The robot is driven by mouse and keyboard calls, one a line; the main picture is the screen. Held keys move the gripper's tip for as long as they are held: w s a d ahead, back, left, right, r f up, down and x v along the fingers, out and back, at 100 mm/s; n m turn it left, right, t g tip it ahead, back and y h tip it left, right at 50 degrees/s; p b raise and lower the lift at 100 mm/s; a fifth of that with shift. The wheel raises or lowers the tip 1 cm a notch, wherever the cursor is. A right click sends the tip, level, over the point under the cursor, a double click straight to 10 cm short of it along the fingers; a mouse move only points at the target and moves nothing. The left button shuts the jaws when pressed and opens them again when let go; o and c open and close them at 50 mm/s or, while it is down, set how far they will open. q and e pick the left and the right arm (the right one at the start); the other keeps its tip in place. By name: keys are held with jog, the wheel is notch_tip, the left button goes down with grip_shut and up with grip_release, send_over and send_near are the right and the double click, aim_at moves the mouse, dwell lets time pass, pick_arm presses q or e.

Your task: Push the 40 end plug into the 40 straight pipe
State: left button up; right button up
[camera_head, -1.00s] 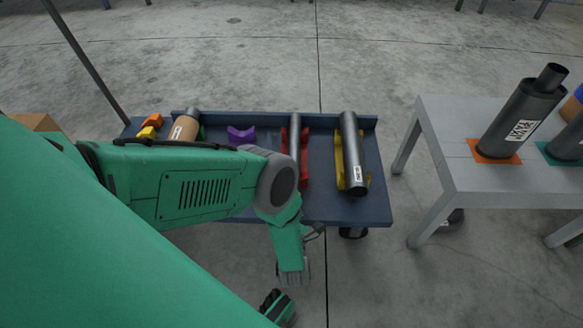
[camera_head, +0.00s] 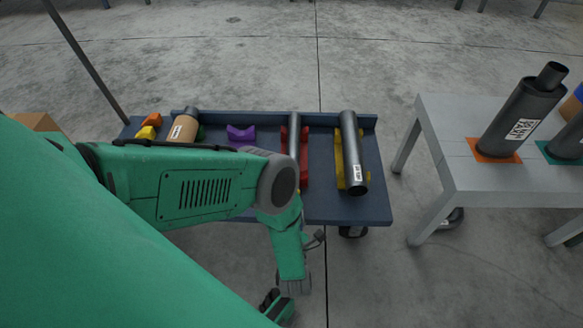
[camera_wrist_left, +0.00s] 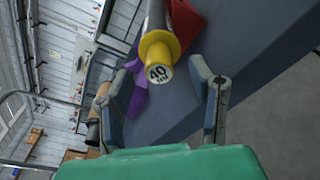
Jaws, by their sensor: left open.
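The straight pipe (camera_head: 294,150) is a grey metal tube lying in a red holder on the blue cart; my left arm covers its near end in the head view. In the left wrist view the pipe (camera_wrist_left: 156,15) runs away from the camera. The yellow end plug (camera_wrist_left: 160,55), marked 40, sits at its near end; how deep it is seated I cannot tell. My left gripper (camera_head: 293,284) hangs by the cart's near edge. In the wrist view my left gripper (camera_wrist_left: 152,78) is open, its fingers either side of the plug's line, apparently not touching it.
A yellow holder (camera_head: 341,160) carries a thicker labelled pipe (camera_head: 352,150) on the cart (camera_head: 375,205). A purple holder (camera_head: 241,134) and a tan-wrapped cylinder (camera_head: 184,127) are to the left. A grey table (camera_head: 440,130) with mufflers stands at the right. Floor shows between cart and table.

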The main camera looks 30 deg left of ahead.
pick_arm(q)
jog(key=v, duration=0.8)
jog(key=shift+s+d, duration=0.2)
